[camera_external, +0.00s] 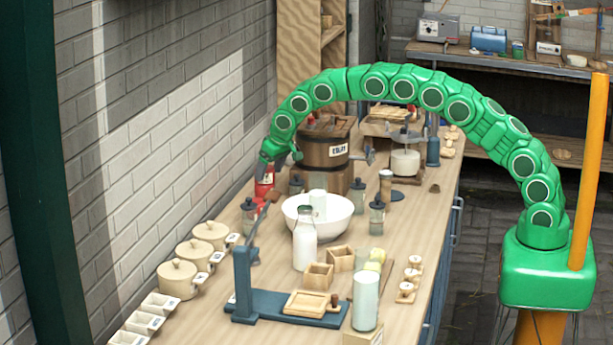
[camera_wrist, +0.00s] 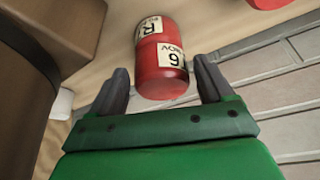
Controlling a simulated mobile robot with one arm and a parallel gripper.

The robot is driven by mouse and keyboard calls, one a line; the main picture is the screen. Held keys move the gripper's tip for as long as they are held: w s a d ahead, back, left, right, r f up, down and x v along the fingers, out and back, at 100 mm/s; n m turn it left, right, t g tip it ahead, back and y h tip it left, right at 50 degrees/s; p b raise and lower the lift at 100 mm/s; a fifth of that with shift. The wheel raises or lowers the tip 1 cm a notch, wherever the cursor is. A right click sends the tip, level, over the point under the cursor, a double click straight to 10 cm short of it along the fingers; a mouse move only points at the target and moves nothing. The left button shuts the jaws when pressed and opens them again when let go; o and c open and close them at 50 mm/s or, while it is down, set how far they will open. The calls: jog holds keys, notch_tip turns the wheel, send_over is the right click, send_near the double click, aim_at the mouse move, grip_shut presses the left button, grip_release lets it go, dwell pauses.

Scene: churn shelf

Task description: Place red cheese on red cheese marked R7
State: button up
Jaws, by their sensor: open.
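Two red cylinders stand end to end in the wrist view. The nearer red cheese (camera_wrist: 150,86) has a white label with a 6. The farther red cheese (camera_wrist: 163,26) has a label with an R; any number after it is not readable. My gripper (camera_wrist: 160,78) is open, with its two dark fingers on either side of the nearer cheese and visible gaps between. In the external view my gripper (camera_external: 279,159) is at the back left of the counter, just above a red cheese (camera_external: 264,181). Another red piece (camera_wrist: 268,3) is cut off at the wrist view's top right.
A brown wooden churn (camera_external: 325,153) stands close to the right of my gripper. A brick wall (camera_external: 190,120) runs along the left. A white bowl (camera_external: 336,222), a milk bottle (camera_external: 305,245) and dark-lidded jars stand in front. Lidded pots (camera_external: 178,279) line the left edge.

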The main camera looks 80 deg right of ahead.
aim_at(295, 179)
jog(key=shift+s+a, duration=0.65)
jog(key=shift+s, duration=0.95)
jog(key=shift+s+a, duration=0.7)
jog(key=shift+s, duration=0.9)
jog(key=shift+s+a, duration=0.65)
jog(key=shift+s, duration=0.95)
